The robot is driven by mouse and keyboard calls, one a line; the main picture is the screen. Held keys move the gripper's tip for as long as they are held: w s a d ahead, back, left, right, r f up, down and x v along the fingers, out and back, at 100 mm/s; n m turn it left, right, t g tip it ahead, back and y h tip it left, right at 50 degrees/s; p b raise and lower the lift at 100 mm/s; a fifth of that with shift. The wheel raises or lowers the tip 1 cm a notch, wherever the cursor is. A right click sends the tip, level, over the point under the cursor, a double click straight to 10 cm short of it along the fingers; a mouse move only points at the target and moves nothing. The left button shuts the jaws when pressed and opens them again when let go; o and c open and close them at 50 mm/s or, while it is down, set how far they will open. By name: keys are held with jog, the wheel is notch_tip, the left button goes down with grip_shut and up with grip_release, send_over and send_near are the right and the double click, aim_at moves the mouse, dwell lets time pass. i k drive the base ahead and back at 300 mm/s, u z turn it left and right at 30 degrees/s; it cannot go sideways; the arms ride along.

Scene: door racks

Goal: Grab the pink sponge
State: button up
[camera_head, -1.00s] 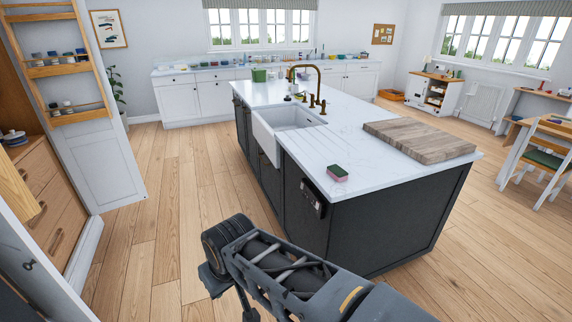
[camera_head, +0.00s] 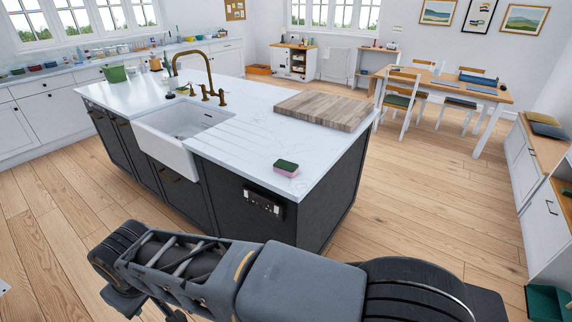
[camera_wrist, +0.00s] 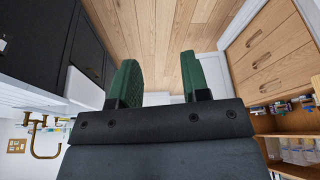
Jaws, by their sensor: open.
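The pink sponge (camera_head: 286,168) has a dark green top and lies on the white island worktop, near its front right corner in the head view. In the wrist view my gripper (camera_wrist: 160,85) has its two green fingers apart with only floor between them. In the head view my arm crosses the lower part of the picture, in front of the island and apart from the sponge. The sponge is not in the wrist view.
The island (camera_head: 250,125) has a sink (camera_head: 185,133), a brass tap (camera_head: 190,65) and a wooden board (camera_head: 322,110) behind the sponge. A dining table (camera_head: 450,85) with chairs stands at the back right. Wooden floor is open right of the island. The wrist view shows wooden drawers (camera_wrist: 270,55).

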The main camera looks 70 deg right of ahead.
aim_at(285, 167)
jog(key=z, duration=0.8)
jog(key=i, duration=0.9)
jog(key=z, duration=0.8)
jog(key=i, duration=0.5)
